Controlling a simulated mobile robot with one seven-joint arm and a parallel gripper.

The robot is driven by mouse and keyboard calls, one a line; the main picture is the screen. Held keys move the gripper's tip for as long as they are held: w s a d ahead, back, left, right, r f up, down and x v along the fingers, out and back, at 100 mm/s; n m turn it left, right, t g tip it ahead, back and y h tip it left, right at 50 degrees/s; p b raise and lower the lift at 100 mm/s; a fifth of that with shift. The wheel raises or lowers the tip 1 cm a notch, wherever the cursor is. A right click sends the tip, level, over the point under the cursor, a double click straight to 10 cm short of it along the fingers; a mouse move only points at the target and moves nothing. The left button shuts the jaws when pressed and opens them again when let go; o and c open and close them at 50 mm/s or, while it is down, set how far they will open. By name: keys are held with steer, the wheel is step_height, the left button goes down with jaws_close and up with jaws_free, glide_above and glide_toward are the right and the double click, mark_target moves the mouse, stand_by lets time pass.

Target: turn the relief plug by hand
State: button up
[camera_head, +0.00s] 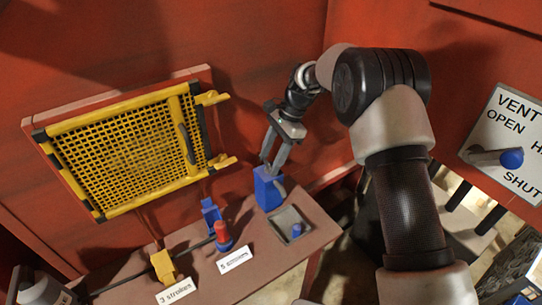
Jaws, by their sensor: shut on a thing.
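My gripper (272,158) points down at the top of a blue block (268,190) at the back right of the bench. Its grey fingers are shut on a small part at the block's top, where the relief plug appears to be. The plug itself is hidden by the fingertips or too small to make out. A short greyish piece (280,183) shows at the block's right side.
The bench (285,262) also carries a grey tray (279,220) with a blue knob (297,230), a red-topped part (222,236), a blue bracket (211,215) and a yellow part (163,266). A yellow mesh guard (125,152) is on the red wall. A vent sign with a blue-ended lever (511,158) is at right.

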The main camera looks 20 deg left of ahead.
steer(key=shift+s+d+f+n, duration=0.1)
steer(key=shift+s+f+n, duration=0.05)
steer(key=shift+f+n, duration=0.25)
steer(key=o, duration=1.1)
steer(key=shift+c, duration=0.2)
steer(key=shift+r, duration=0.2)
steer(key=shift+w+r, duration=0.15)
steer(key=shift+w, duration=0.05)
steer(key=v, duration=1.7)
steer(key=shift+w+a+p, duration=0.2)
steer(key=shift+p, duration=0.15)
steer(key=shift+c, duration=0.2)
